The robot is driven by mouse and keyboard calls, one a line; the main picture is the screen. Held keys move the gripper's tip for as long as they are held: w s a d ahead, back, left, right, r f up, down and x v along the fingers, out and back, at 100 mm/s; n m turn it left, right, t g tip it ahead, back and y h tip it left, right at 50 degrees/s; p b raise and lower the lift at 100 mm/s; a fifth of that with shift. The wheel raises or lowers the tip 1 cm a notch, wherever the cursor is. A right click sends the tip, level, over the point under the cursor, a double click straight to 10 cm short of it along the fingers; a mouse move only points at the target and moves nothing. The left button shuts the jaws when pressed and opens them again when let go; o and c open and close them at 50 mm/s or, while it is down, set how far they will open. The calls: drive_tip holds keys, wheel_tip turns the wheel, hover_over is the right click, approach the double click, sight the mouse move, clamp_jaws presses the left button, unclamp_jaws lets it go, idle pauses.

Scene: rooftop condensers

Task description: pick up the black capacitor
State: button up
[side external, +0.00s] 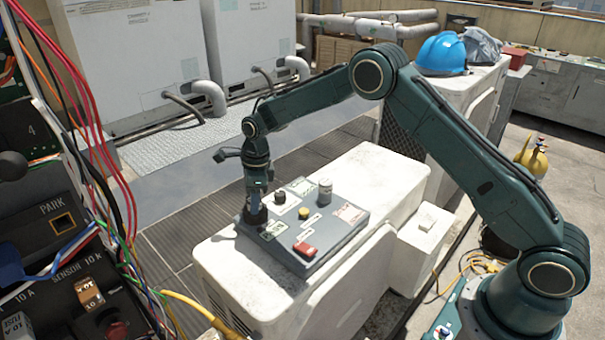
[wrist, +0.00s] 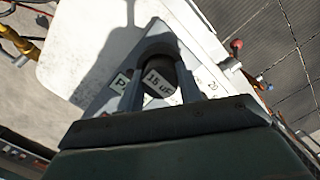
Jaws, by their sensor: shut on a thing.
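My gripper (side external: 257,205) points down at the left corner of the grey panel (side external: 335,238) and is shut on the capacitor. In the side view a dark round shape (side external: 257,214) sits under the fingertips, at the panel surface. Whether it is clear of the panel, I cannot tell. In the wrist view my gripper (wrist: 160,85) covers part of the capacitor and panel.
The panel lies on a white condenser unit (side external: 375,180). It also carries a grey cylinder (side external: 325,191), a yellow button (side external: 304,213), a small dark knob (side external: 280,197) and a red switch (side external: 304,249). A blue hard hat (side external: 441,54) rests behind. Wires and a fuse board fill the left.

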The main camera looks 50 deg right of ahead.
drive_tip(key=shift+r, duration=0.2)
wheel_tip(320, 180, up, 20)
drive_tip(key=shift+f, duration=0.15)
idle(0.6)
drive_tip(key=shift+d, duration=0.1)
idle(0.4)
drive_tip(key=d, duration=1.8)
drive_tip(key=shift+a, duration=0.1)
wheel_tip(320, 180, down, 16)
drive_tip(key=shift+r, duration=0.25)
